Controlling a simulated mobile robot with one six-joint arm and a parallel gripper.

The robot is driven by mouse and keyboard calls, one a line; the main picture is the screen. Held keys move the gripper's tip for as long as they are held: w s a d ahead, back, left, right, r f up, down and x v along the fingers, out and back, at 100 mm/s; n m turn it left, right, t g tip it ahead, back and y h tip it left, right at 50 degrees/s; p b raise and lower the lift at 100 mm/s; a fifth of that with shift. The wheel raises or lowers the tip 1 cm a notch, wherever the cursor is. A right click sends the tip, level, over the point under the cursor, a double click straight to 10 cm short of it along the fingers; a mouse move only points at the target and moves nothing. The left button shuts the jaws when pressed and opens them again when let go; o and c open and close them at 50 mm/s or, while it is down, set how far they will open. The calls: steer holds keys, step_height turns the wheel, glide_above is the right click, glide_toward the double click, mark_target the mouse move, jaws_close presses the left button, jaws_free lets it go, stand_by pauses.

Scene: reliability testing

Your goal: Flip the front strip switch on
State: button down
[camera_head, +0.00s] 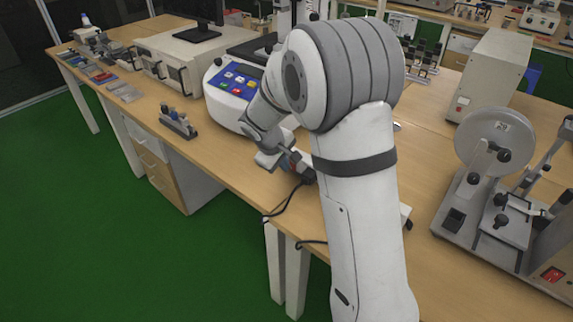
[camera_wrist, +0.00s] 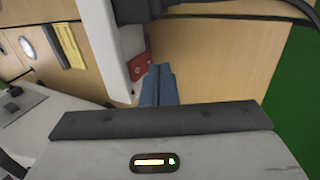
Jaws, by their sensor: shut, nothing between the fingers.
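The white power strip (camera_wrist: 117,50) runs down from the top of the wrist view, with a red switch (camera_wrist: 141,67) at its near end. My gripper (camera_wrist: 159,74) has its blue fingers together, with nothing between them. The fingertips are right beside the red switch; I cannot tell whether they touch it. The switch's on or off position is not clear. In the head view the power strip (camera_head: 301,162) lies near the bench's front edge, partly hidden by my arm, with a black plug (camera_head: 307,176) at its near end.
A white instrument with a blue panel (camera_head: 234,80) stands just behind my gripper. A small rack (camera_head: 178,122) is to its left on the wooden bench (camera_head: 225,152). A black cable (camera_head: 283,205) hangs over the front edge. A machine with a round disc (camera_head: 495,140) stands at right.

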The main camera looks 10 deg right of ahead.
steer(key=shift+s+a, duration=0.7)
steer(key=shift+a, duration=0.25)
steer(key=p+v, duration=0.1)
steer(key=v, duration=0.9)
steer(key=shift+w+d, duration=0.15)
steer(key=shift+d, duration=0.2)
steer(key=shift+r, duration=0.1)
steer(key=s+d+m+y, duration=0.1)
steer(key=s+d+m, duration=0.3)
steer(key=s, duration=0.8)
steer(key=s+d+r+m+g+y, duration=0.1)
steer(key=s+d+m, duration=0.3)
steer(key=s, duration=0.8)
steer(key=shift+s+r+y, duration=0.25)
steer(key=shift+s+y, duration=0.05)
steer(key=shift+y, duration=0.5)
